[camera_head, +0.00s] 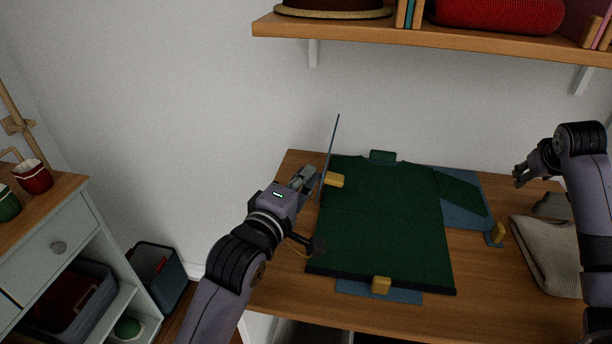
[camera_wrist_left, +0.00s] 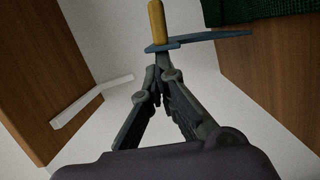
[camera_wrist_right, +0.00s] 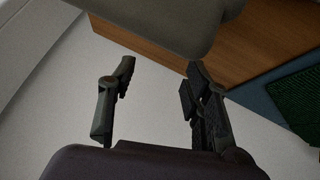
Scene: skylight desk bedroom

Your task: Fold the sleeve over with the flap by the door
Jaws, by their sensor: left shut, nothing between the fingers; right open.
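A dark green garment (camera_head: 385,220) lies flat on a blue folding board (camera_head: 407,295) on the desk. Its right sleeve (camera_head: 460,192) lies spread on the right flap (camera_head: 462,216), which is flat and has a yellow tab (camera_head: 499,232). The left flap (camera_head: 332,150) stands up nearly edge-on, a yellow tab (camera_head: 335,180) beside it; the left sleeve cannot be made out. My left gripper (camera_head: 308,177) is shut and empty at the flap's left side. In the left wrist view a yellow tab (camera_wrist_left: 157,25) lies just beyond its fingertips (camera_wrist_left: 158,85). My right gripper (camera_head: 519,176) is open and empty above the desk's right side.
Another yellow tab (camera_head: 381,285) is on the front flap. A folded beige cloth (camera_head: 548,255) lies on the right of the desk. A wall shelf (camera_head: 440,40) holds a hat, books and a red item. A cabinet (camera_head: 60,235) with cups stands at left, bins below.

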